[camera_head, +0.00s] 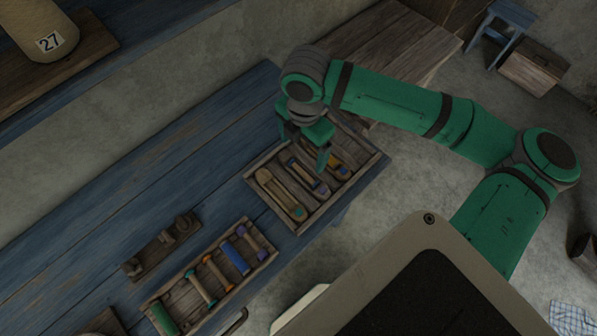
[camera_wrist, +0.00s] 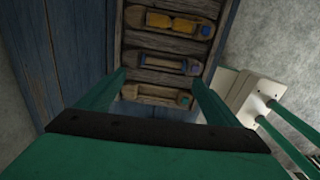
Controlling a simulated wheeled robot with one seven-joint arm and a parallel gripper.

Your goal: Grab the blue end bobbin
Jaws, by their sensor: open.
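A wooden tray (camera_head: 251,178) holds three boat-shaped shuttles in slots. The near shuttle (camera_head: 280,193) is tan with a teal-blue spot at one end; it also shows lowest in the wrist view (camera_wrist: 160,95). The far shuttle (camera_wrist: 180,24) carries yellow and has a blue end. My gripper (camera_head: 305,150) is open above this tray, its fingers pointing down, with nothing between them. In the wrist view its fingers (camera_wrist: 157,88) frame the lower shuttles. My arm partly hides the tray's far side in the head view.
A second tray (camera_head: 180,276) at the lower left holds several bobbins, among them a blue one (camera_head: 236,258) and a green one (camera_head: 163,318). A wooden block rack (camera_head: 160,248) lies beside it. The blue bench (camera_head: 150,180) is clear in its middle.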

